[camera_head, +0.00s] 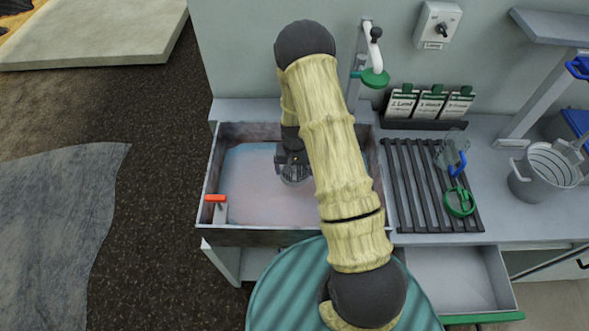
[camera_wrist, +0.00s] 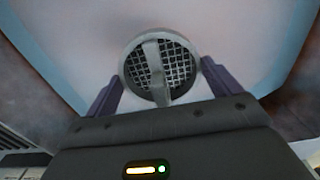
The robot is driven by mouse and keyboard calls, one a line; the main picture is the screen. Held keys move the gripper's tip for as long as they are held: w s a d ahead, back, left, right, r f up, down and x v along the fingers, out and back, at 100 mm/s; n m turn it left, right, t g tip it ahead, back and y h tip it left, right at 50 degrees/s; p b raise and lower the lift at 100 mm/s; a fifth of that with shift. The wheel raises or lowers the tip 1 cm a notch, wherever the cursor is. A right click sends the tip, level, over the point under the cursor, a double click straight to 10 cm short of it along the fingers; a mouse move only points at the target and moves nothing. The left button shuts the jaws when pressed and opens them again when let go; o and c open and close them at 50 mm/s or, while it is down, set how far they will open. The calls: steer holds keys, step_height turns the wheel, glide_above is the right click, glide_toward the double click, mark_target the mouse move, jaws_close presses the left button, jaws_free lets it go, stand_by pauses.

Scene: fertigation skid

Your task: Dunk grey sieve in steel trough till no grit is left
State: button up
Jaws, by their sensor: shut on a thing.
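The steel trough (camera_head: 212,190) holds cloudy pinkish-blue water and has an orange-red handle at its left front. My gripper (camera_head: 291,163) reaches down over the trough. It is shut on the grey sieve (camera_head: 294,175), which sits at or close to the water surface; I cannot tell how deep. In the wrist view the sieve (camera_wrist: 160,68) is a round rim with a dark mesh and a bar across it, between the two fingers of my gripper (camera_wrist: 158,85). No grit stands out on the mesh, but the picture is too small to be sure.
Right of the trough is a dark slatted rack (camera_head: 406,185) with a clear jug (camera_head: 452,152) and a green ring-shaped item (camera_head: 459,201). A grey bucket (camera_head: 545,172) stands further right. A tap with a green part (camera_head: 375,78) rises behind the trough. An open drawer (camera_head: 455,275) juts out below.

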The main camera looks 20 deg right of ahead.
steer(key=shift+r+p, duration=2.85)
steer(key=shift+r, duration=1.7)
